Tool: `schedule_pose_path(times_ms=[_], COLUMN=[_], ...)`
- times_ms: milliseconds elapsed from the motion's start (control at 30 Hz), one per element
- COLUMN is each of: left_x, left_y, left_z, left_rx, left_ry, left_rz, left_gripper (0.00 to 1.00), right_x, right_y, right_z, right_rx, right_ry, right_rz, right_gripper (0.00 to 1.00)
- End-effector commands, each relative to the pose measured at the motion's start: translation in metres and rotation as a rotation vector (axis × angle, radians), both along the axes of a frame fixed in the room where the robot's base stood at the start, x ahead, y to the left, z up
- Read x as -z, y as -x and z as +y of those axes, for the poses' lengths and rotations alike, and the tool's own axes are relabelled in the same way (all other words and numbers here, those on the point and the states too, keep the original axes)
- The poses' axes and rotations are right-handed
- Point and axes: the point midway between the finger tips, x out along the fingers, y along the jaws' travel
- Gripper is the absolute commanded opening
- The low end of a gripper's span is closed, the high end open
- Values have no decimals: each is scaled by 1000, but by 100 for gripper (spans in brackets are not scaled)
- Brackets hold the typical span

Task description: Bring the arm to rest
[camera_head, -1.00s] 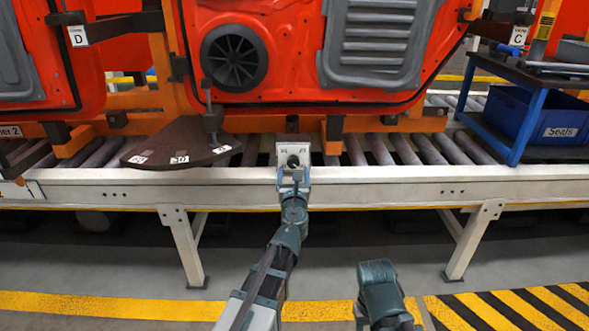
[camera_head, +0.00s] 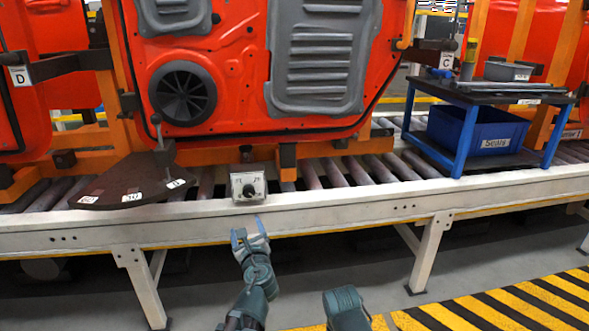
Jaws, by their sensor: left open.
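My left gripper (camera_head: 249,228) is in front of the white conveyor rail, below a small grey control box (camera_head: 248,184) with a dark knob. Its two bluish fingers are spread apart with nothing between them, and it looks clear of the box. My left arm (camera_head: 256,285) reaches up from the bottom of the view. Part of my right arm (camera_head: 346,308) shows at the bottom edge; its gripper is out of view.
The conveyor rail (camera_head: 400,206) crosses the view. A red door panel (camera_head: 240,70) hangs on an orange carrier above the rollers. A dark fan-shaped plate (camera_head: 130,182) lies at left. A blue cart (camera_head: 462,140) with a blue bin (camera_head: 478,132) stands at right.

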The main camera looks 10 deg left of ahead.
Motion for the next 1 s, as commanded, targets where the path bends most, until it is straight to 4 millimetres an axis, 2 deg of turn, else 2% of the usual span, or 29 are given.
schedule_pose_path(times_ms=[100,167,200,300,400,500,733,800,1000], left_x=[43,71,90,133,163,181,196,170,127], left_y=[26,44,58,96,134,169,242,238,237], left_z=[-3,-10,-18,-46,-77,-106,-164,-160,-160], left_rx=[-207,-343,-441,-702,-947,-1163,-1603,-1590,-1587], left_ry=[471,712,862,1171,1369,1486,1574,1576,1577], left_rz=[-22,-21,-14,17,55,95,185,176,175], left_gripper=[81,81,81,81,81,81,81,81,81], right_x=[0,-1,-1,-1,-1,-1,-1,-27,-70], right_y=[0,0,0,0,0,0,0,0,0], right_z=[0,0,0,0,0,0,0,0,0], right_rx=[0,0,0,0,0,0,0,1,2], right_ry=[0,0,0,0,0,0,0,0,-1], right_rz=[0,0,0,0,0,0,0,0,1], right_gripper=[50,50,50,50,50,50,50,50,50])
